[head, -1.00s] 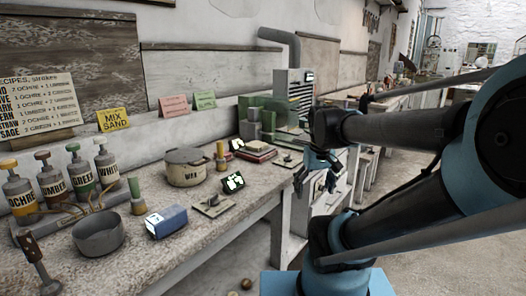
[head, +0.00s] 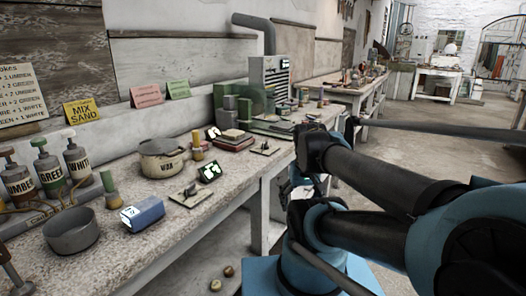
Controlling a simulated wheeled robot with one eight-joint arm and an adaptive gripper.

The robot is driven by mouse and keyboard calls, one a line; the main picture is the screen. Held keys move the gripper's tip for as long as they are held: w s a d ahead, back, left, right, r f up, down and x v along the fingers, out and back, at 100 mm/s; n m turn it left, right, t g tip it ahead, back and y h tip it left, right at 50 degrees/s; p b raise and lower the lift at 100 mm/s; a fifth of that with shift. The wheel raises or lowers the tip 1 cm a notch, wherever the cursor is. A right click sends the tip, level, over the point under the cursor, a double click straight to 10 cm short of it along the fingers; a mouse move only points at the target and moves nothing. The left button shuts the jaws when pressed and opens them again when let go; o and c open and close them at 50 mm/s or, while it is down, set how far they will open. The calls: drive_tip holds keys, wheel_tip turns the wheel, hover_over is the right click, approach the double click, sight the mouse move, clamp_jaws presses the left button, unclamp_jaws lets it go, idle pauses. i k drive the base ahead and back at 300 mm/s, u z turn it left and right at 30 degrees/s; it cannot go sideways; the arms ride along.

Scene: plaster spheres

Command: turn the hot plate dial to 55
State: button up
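A small plate with an upright lever or knob (head: 190,191) lies on the bench, beside a black display (head: 208,171) with pale digits too small to read surely. A similar plate with a knob (head: 265,148) lies farther along, near another lit display (head: 213,132). I cannot tell which is the hot plate dial. A pot marked WAX (head: 163,160) stands behind the nearer plate. My gripper (head: 296,186) is off the bench's front edge, right of these things and touching none of them. My arm partly hides its fingers, so its opening is unclear.
A blue box with a display (head: 143,214), a grey pan (head: 71,232) and several labelled bottles (head: 77,160) stand at the left. Books (head: 232,141) and a grey cabinet with a pipe (head: 270,82) stand farther back. Open floor (head: 440,125) lies right.

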sight(264, 146)
drive_tip(key=z, duration=0.5)
drive_tip(key=k, duration=1.4)
drive_tip(key=u, duration=0.5)
drive_tip(key=i, duration=1)
drive_tip(key=z, duration=0.05)
